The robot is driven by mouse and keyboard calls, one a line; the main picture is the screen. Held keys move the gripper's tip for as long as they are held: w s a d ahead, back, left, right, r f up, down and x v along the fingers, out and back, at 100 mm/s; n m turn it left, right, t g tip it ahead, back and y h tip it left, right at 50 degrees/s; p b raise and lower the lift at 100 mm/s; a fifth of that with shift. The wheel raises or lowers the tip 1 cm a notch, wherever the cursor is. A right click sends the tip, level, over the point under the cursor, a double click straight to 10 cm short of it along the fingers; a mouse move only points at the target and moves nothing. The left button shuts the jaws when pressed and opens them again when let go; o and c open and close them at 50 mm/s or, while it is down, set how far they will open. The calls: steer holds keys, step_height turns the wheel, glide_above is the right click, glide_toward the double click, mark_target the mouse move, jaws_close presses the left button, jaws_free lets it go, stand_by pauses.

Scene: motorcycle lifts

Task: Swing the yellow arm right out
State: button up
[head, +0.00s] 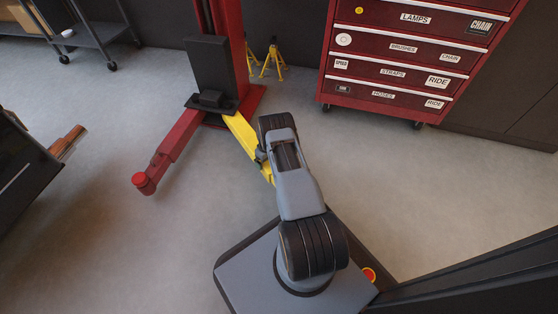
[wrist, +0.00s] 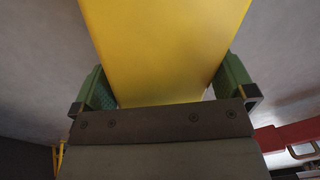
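The yellow arm (head: 241,130) is joined to the foot of the red lift post (head: 228,40) and slants down to the right in the head view. Its far end is hidden behind my arm. In the wrist view the yellow arm (wrist: 165,50) fills the middle. My gripper (wrist: 168,85) straddles it, with one green finger on each side, close to its edges. I cannot tell whether both fingers press on it. In the head view my gripper is mostly hidden behind my arm, at the yellow arm's side.
A red lift arm (head: 168,152) with a round pad reaches left from the post. Yellow jack stands (head: 272,60) stand behind the post, and a red tool cabinet (head: 400,60) at back right. A dark cart (head: 90,30) is at back left. Floor (head: 400,180) is clear at right.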

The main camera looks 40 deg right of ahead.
steer(key=shift+w+d+r+p, duration=0.1)
steer(key=shift+d+r+p, duration=0.15)
steer(key=shift+r+p, duration=0.6)
steer(key=shift+w+d+r+p, duration=0.1)
steer(key=shift+d+r+p, duration=0.1)
steer(key=shift+r+p, duration=0.6)
step_height(320, 180, up, 4)
steer(key=shift+s+p, duration=0.1)
steer(key=shift+p, duration=0.5)
steer(key=shift+s+r+p, duration=0.15)
steer(key=shift+r+p, duration=0.6)
steer(key=shift+r, duration=0.35)
step_height(320, 180, up, 6)
steer(key=p, duration=0.3)
steer(key=shift+p, duration=0.3)
steer(key=shift+r, duration=0.2)
step_height(320, 180, up, 8)
steer(key=p, duration=0.4)
steer(key=shift+d+f, duration=0.1)
steer(key=shift+c, duration=0.5)
